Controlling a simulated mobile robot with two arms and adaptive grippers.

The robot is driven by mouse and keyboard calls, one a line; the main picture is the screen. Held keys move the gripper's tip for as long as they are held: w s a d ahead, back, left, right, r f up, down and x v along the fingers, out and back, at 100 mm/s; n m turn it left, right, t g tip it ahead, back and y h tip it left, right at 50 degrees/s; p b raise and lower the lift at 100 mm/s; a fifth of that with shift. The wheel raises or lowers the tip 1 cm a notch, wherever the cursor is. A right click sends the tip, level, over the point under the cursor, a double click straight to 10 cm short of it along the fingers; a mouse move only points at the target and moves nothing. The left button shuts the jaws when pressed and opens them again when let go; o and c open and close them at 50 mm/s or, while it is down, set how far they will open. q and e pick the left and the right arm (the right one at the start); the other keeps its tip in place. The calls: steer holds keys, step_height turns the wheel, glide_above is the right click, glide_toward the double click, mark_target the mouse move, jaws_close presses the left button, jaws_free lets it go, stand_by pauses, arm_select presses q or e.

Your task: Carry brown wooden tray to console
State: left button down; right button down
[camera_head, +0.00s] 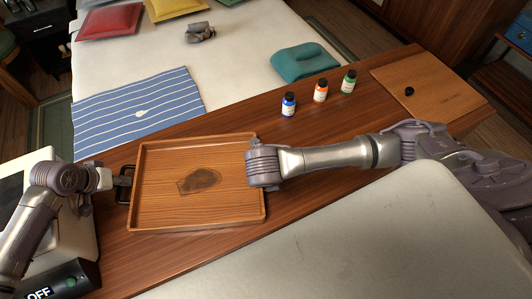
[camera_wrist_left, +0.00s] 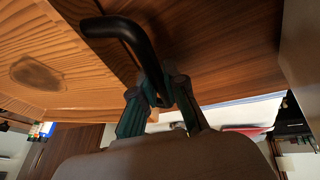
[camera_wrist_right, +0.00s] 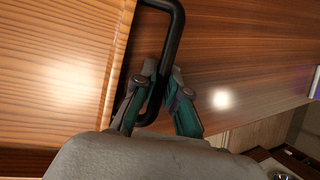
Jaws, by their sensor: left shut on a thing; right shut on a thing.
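The brown wooden tray (camera_head: 200,215) lies over the wooden counter in the head view, with a dark oval mark in its middle. It has a black handle at each short side. My left gripper (camera_head: 116,180) is shut on the left handle (camera_head: 124,184); the left wrist view shows the black handle (camera_wrist_left: 125,28) between the fingers (camera_wrist_left: 158,95). My right gripper is shut on the other handle, seen in the right wrist view as a black bar (camera_wrist_right: 176,45) between the fingers (camera_wrist_right: 163,95). In the head view my right wrist hides that handle. I cannot tell whether the tray touches the counter.
Three small bottles, blue (camera_head: 289,104), orange (camera_head: 320,90) and green (camera_head: 348,81), stand on the counter (camera_head: 240,120) right of the tray. A wooden board (camera_head: 430,85) lies farther right. A bed (camera_head: 235,60) with cushions and a striped cloth (camera_head: 140,105) is behind. A black OFF device (camera_head: 65,280) is front left.

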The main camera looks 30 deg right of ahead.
arm_select(q)
steer(key=c, duration=1.2)
jaws_free()
arm_select(e)
steer(key=c, duration=1.2)
jaws_free()
arm_select(q)
step_height(320, 180, up, 10)
steer(key=shift+f, duration=0.15)
arm_select(e)
steer(key=shift+s+a+r, duration=0.1)
steer(key=shift+a+r, duration=0.05)
steer(key=shift+r, duration=0.05)
steer(key=v, duration=1)
steer(key=shift+a+r, duration=0.15)
steer(key=shift+r, duration=0.05)
steer(key=shift+s+r, duration=0.25)
steer(key=shift+r, duration=0.2)
